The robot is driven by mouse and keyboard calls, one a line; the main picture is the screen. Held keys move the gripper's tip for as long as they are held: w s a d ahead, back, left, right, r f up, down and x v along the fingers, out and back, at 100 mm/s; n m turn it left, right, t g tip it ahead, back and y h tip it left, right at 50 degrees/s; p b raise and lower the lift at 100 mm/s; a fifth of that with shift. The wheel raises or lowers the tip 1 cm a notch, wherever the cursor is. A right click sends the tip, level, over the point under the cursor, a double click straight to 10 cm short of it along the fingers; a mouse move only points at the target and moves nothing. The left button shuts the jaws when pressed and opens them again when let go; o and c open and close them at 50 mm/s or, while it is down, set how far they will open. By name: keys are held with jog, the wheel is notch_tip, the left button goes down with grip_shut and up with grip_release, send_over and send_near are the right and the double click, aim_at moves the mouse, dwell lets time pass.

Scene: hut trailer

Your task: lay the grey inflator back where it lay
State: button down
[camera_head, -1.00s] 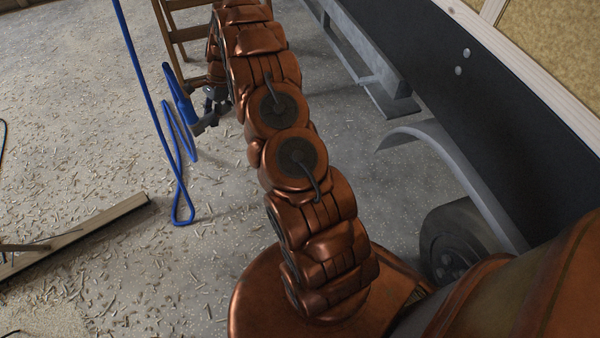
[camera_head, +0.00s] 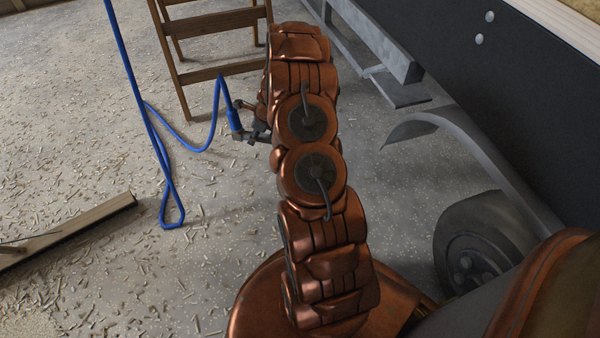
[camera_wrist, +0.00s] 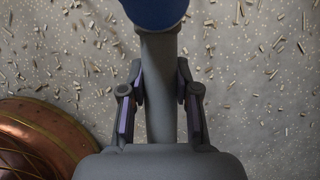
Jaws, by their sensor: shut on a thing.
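The grey inflator (camera_wrist: 160,95) is between the fingers of my gripper (camera_wrist: 160,78) in the wrist view. Its grey barrel runs up the picture and ends in a round blue part at the top. My gripper is shut on the barrel, with one finger on each side. In the head view the inflator (camera_head: 235,121) shows small, left of my arm, with my gripper (camera_head: 254,133) partly behind the arm. A blue hose (camera_head: 207,140) runs from its blue end. The inflator is held above the floor. I cannot tell which spot it lay on.
The blue hose loops low on the left. A wooden ladder (camera_head: 187,75) stands behind the inflator. A plank (camera_head: 75,225) lies at the left. A dark trailer with a wheel (camera_head: 474,243) and grey fender (camera_head: 412,128) takes up the right. Wood chips litter the floor.

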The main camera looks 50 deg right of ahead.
jog(key=shift+s+d+f+m+h+b, duration=0.9)
jog(key=shift+s+f+m+b, duration=1.4)
jog(key=shift+f, duration=1.6)
jog(key=shift+s+d+f+m+h+b, duration=0.9)
jog(key=shift+s+f+m+b, duration=1.35)
jog(key=shift+f, duration=1.6)
jog(key=shift+s+d+f+m+h+b, duration=0.5)
jog(key=shift+s+d+f+m+b, duration=1.1)
jog(key=shift+s+f, duration=1.8)
jog(key=shift+w+a+f, duration=0.4)
jog(key=shift+w+f, duration=0.05)
jog(key=shift+w, duration=0.05)
jog(key=shift+d, duration=0.1)
